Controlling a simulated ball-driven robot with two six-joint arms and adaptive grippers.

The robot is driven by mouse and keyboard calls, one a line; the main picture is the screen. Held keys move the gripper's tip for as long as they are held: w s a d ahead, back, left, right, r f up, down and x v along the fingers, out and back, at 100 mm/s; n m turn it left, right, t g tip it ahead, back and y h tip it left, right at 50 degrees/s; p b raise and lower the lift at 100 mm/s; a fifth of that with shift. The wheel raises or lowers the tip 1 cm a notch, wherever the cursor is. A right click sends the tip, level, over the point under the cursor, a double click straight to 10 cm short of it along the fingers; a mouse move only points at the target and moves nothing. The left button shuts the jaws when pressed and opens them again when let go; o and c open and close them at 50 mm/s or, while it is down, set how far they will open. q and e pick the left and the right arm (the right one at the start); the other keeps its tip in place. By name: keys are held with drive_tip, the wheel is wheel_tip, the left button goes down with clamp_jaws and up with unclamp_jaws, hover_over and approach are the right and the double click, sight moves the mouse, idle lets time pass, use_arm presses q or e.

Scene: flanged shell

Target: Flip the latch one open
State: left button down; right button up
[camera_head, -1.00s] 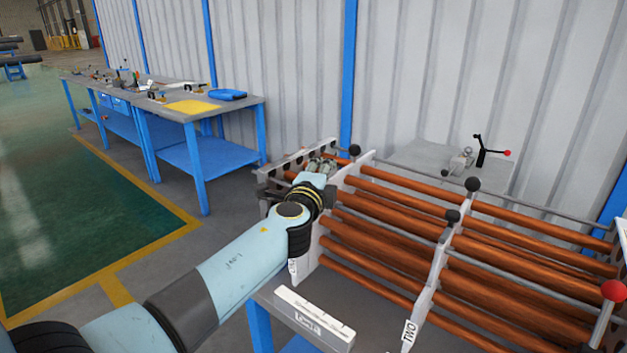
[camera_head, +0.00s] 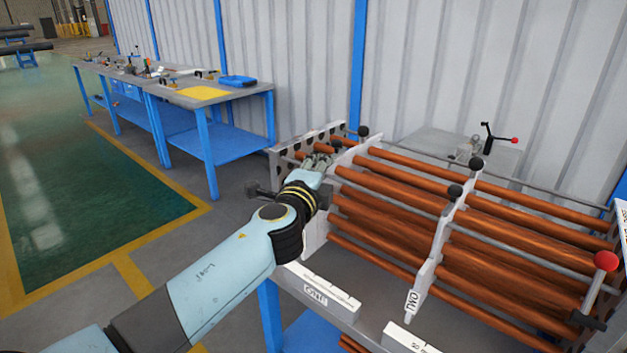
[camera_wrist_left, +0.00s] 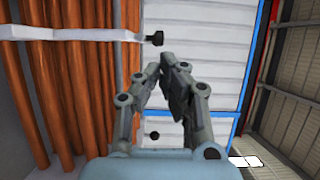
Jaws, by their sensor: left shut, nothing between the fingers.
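The copper tube bundle (camera_head: 400,180) lies through upright white plates on a bench. The plate marked TWO (camera_head: 432,262) carries black ball knobs at its top. The plate left of it (camera_head: 360,156) has one black knob (camera_head: 363,131) at its far end and another (camera_head: 338,143) close to my left gripper. My left gripper (camera_head: 318,160) is shut and empty over the left end of the bundle. My arm hides the near plate's label.
A red-knobbed lever (camera_head: 606,262) stands at the right end. White labelled blocks (camera_head: 318,287) lie along the bench's front edge. A corrugated wall (camera_head: 450,70) stands behind. Blue workbenches (camera_head: 215,140) stand at the back left, with open floor in front.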

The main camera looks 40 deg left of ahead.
use_arm(q)
drive_tip(key=shift+v, duration=2.65)
use_arm(e)
drive_tip(key=shift+w+a+f, duration=0.4)
drive_tip(key=shift+w+a, duration=0.1)
